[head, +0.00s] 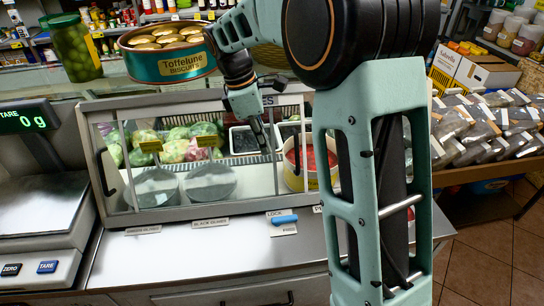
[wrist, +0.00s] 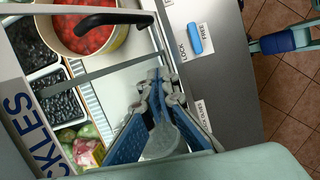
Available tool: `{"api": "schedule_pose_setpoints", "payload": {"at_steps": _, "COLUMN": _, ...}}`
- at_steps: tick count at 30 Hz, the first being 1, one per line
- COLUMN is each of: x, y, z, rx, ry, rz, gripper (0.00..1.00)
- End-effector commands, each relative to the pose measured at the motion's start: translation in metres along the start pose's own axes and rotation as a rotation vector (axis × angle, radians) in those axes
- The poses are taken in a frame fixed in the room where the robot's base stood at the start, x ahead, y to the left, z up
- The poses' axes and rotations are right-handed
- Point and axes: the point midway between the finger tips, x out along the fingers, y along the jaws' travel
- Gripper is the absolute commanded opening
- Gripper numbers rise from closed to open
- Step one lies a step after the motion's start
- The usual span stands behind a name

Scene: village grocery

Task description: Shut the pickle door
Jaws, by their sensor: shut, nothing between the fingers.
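The pickle case (head: 110,222) is a grey metal-framed glass case on the counter. In the head view one black handle (head: 103,172) shows at its left end. In the wrist view another black handle (wrist: 115,20) lies over a tub of red food, and a grey door edge bar (wrist: 95,72) crosses the case. A sign ending in "CKLES" (wrist: 30,135) runs along it. My gripper (head: 268,150) is shut and empty at the case front, right of centre. In the wrist view its blue fingertips (wrist: 157,78) are close beside the bar; contact is unclear. My arm hides the case's right part.
A blue slider (head: 285,219) marked LOCK and FREE is on the front ledge. A scale (head: 40,205) stands left. A biscuit tin (head: 170,65) and a green jar (head: 75,48) are above the case. Packets (head: 490,125) fill a display at right.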

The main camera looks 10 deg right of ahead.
Motion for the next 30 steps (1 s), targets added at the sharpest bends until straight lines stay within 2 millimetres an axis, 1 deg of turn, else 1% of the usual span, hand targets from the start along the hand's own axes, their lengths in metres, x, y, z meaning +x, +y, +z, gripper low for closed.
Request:
{"api": "schedule_pose_setpoints", "payload": {"at_steps": 5, "x": 0.029, "y": -0.001, "z": 0.001, "rx": 0.003, "ry": -0.002, "rz": -0.004, "gripper": 0.00}}
{"api": "schedule_pose_setpoints", "payload": {"at_steps": 12, "x": 0.081, "y": -0.001, "z": 0.001, "rx": 0.002, "ry": -0.002, "rz": -0.004, "gripper": 0.00}}
{"api": "schedule_pose_setpoints", "payload": {"at_steps": 15, "x": 0.097, "y": 0.000, "z": 0.004, "rx": 0.005, "ry": -0.001, "rz": 0.000, "gripper": 0.00}}
{"api": "schedule_pose_setpoints", "payload": {"at_steps": 16, "x": 0.093, "y": 0.001, "z": 0.012, "rx": 0.009, "ry": -0.001, "rz": 0.002, "gripper": 0.00}}
{"api": "schedule_pose_setpoints", "payload": {"at_steps": 18, "x": 0.092, "y": 0.000, "z": 0.022, "rx": 0.008, "ry": -0.001, "rz": 0.001, "gripper": 0.00}}
{"api": "schedule_pose_setpoints", "payload": {"at_steps": 21, "x": 0.092, "y": 0.001, "z": 0.033, "rx": 0.007, "ry": 0.000, "rz": 0.002, "gripper": 0.00}}
{"api": "schedule_pose_setpoints", "payload": {"at_steps": 25, "x": 0.093, "y": 0.000, "z": 0.039, "rx": 0.005, "ry": 0.000, "rz": 0.003, "gripper": 0.00}}
{"api": "schedule_pose_setpoints", "payload": {"at_steps": 30, "x": 0.093, "y": 0.000, "z": 0.041, "rx": 0.004, "ry": 0.000, "rz": 0.002, "gripper": 0.00}}
